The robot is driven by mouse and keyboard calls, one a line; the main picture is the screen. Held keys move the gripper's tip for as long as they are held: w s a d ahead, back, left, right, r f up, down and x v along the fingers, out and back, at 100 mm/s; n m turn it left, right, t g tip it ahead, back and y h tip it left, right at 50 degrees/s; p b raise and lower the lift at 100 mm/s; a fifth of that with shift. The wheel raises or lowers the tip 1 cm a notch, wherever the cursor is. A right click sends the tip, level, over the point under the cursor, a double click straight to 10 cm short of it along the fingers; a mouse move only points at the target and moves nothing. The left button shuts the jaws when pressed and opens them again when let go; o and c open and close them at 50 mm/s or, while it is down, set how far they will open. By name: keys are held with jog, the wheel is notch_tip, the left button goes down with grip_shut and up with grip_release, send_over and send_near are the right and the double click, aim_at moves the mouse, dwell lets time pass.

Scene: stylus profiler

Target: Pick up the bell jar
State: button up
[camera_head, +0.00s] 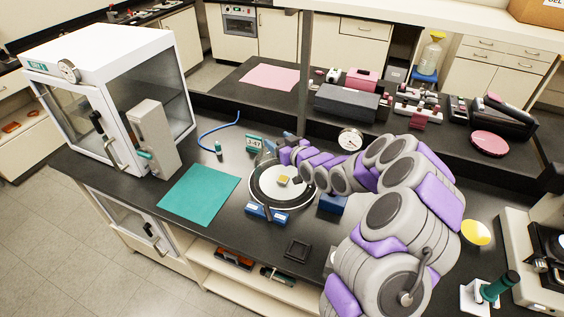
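A round white plate with a black rim (283,198) sits on the dark bench near the middle, with a small yellowish square piece (283,180) on it. A faint clear, glassy outline at the plate's back left may be the bell jar (264,163); it is too faint to make out its full shape. My grey and purple arm reaches in from the right. My gripper (284,155) is at the plate's back edge, close to that outline. Its fingers are small and partly hidden, so I cannot tell whether they are open or touching the glass.
A white glass-doored cabinet (95,45) stands at the left. A teal mat (199,195) lies left of the plate, and a small black tray (298,250) lies near the front edge. A round gauge (350,139) and a green display (254,143) stand behind.

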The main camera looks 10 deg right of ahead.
jog(key=shift+d, duration=0.35)
jog(key=c, duration=0.4)
jog(key=shift+a, duration=0.25)
grip_shut()
